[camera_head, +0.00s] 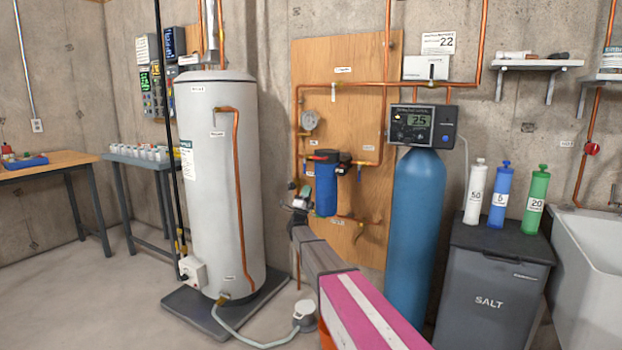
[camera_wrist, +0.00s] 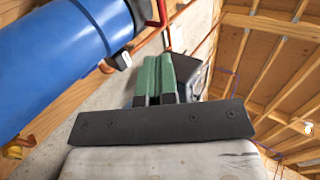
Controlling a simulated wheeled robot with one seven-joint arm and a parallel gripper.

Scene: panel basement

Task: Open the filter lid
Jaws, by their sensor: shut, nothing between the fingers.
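The blue filter housing (camera_head: 326,190) hangs upright on the wooden board, with a black cap (camera_head: 325,155) on top that I take to be the filter lid. The cap sits on the housing with no visible gap. My gripper (camera_head: 301,196) is beside the housing, to its left and lower than the cap in the head view. In the wrist view the blue housing (camera_wrist: 60,65) fills the upper left, and part of the dark cap shows at its end. My gripper's green fingers (camera_wrist: 161,72) are together and empty. I cannot tell whether they touch anything.
Copper pipes (camera_head: 345,85) and a pressure gauge (camera_head: 309,120) surround the housing on the board (camera_head: 345,55). A white water heater (camera_head: 222,170) stands to the left. A blue softener tank (camera_head: 414,230) and grey salt bin (camera_head: 490,285) stand to the right.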

